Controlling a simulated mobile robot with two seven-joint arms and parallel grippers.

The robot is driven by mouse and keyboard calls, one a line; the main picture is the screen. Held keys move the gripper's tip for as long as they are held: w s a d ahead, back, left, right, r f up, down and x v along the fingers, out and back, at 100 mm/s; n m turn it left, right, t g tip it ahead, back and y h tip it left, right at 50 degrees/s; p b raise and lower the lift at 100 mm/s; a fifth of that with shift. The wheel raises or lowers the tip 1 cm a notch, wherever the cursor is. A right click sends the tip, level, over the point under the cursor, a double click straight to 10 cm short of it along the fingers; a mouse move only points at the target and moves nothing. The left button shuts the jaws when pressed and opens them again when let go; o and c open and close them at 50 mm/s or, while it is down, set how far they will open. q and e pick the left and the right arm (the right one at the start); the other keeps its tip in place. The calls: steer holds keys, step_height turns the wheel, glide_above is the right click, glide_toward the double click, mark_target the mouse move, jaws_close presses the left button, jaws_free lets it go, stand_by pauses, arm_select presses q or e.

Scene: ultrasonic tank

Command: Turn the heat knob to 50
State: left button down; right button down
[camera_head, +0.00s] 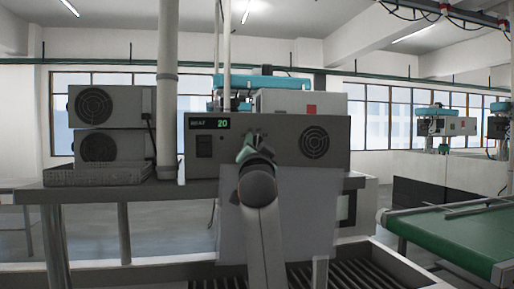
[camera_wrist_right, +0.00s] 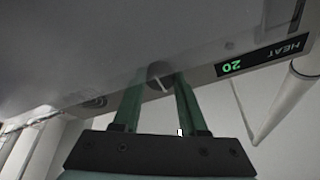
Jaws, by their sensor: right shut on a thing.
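The grey ultrasonic tank (camera_head: 285,143) stands on a bench straight ahead. Its display (camera_head: 208,123) reads HEAT 20 in green; it also shows in the right wrist view (camera_wrist_right: 263,55). The heat knob (camera_wrist_right: 159,71) is a small dark round knob with a white pointer line, on the tank's front face. My right gripper (camera_head: 252,141) reaches up to the front face, and in the right wrist view its two green fingers (camera_wrist_right: 159,85) are shut on the knob, one on each side. In the head view my gripper and arm hide the knob. My left gripper is not in view.
Two stacked grey boxes with round fans (camera_head: 108,125) stand on the left of the bench. A vertical pole (camera_head: 167,90) rises between them and the tank. A green conveyor (camera_head: 455,238) lies at the right. A dark switch (camera_head: 204,146) sits below the display.

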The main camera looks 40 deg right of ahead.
steer(key=shift+a+m+g, duration=0.1)
steer(key=shift+m+g, duration=0.5)
steer(key=shift+m, duration=0.8)
steer(key=shift+h, duration=0.3)
steer(key=shift+c, duration=2.2)
jaws_free()
